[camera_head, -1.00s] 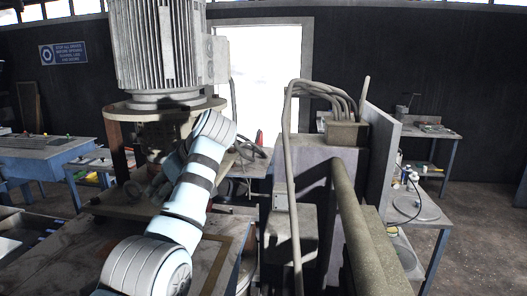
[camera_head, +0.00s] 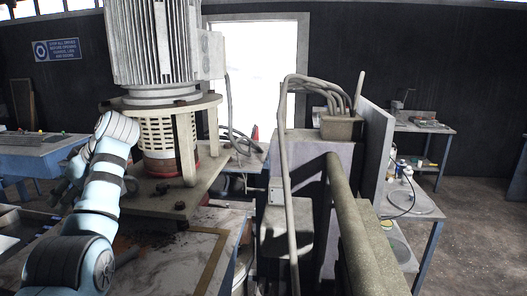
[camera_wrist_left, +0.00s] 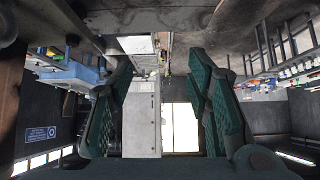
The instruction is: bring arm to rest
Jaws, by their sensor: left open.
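My left arm (camera_head: 97,195) comes in from the lower left of the head view, pale blue with grey joint covers. It bends at a joint beside the motor's stand. My left gripper shows in the left wrist view (camera_wrist_left: 160,95) with two dark green fingers wide apart and nothing between them. In the head view the gripper is mostly hidden behind the arm, at the left. My right arm and gripper are not in view.
A large grey motor (camera_head: 165,45) stands on a metal frame (camera_head: 205,185) close to the right of my left arm. A blue workbench (camera_head: 35,155) is at the left. Grey machine housing with hoses (camera_head: 320,160) fills the middle. Another bench (camera_head: 425,215) stands at the right.

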